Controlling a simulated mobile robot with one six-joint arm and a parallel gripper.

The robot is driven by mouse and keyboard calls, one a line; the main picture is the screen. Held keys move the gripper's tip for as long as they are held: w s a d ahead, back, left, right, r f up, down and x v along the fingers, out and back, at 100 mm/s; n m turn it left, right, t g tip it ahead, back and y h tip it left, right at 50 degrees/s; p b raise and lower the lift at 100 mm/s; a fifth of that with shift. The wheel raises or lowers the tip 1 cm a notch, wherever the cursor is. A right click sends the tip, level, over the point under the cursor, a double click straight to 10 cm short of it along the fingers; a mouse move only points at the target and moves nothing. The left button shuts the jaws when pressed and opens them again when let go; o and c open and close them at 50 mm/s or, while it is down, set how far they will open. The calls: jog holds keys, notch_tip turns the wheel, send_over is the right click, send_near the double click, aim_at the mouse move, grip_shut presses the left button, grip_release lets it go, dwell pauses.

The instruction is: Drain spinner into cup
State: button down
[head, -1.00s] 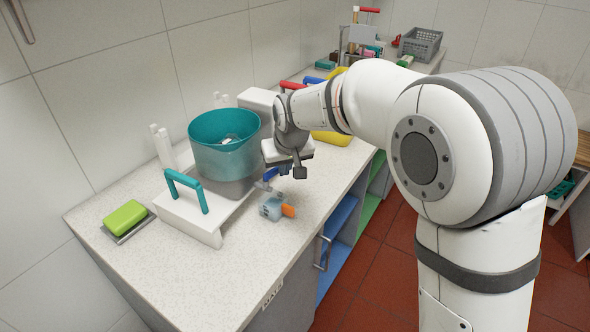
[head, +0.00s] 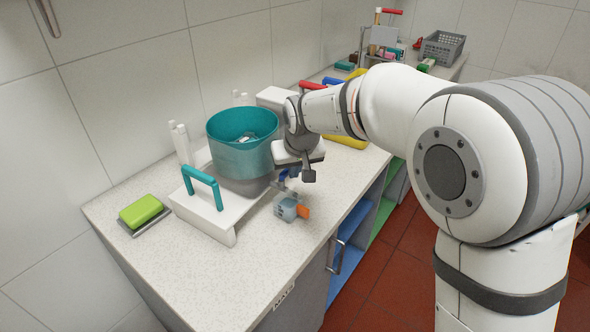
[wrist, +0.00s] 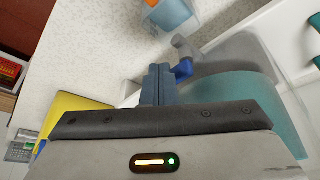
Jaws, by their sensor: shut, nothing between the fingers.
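The spinner is a teal tub (head: 243,140) over a grey lower part, standing on a white base (head: 215,214). A tap with a blue lever (wrist: 184,68) sticks out of its grey side, near the counter's front. The small cup (head: 285,208), pale blue and see-through with an orange handle (head: 304,212), stands on the counter below and in front of the tap; it is cut off at the top of the wrist view (wrist: 172,14). My gripper (wrist: 158,70) is shut and empty, its fingertips right beside the blue lever. I cannot tell whether they touch it.
A green sponge (head: 141,211) lies on a grey tray at the left. White bottles (head: 180,143) stand behind the spinner against the tiled wall. A yellow item (head: 347,141) lies behind my arm. The counter's front left is clear.

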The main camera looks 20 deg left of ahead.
jog(key=s+d+r+b, duration=0.1)
jog(key=d+r, duration=0.6)
jog(key=r, duration=0.2)
jog(key=shift+s+d+r+b, duration=0.15)
jog(key=shift+s+d+b, duration=0.1)
jog(key=shift+d+b, duration=0.1)
jog(key=shift+a, duration=0.1)
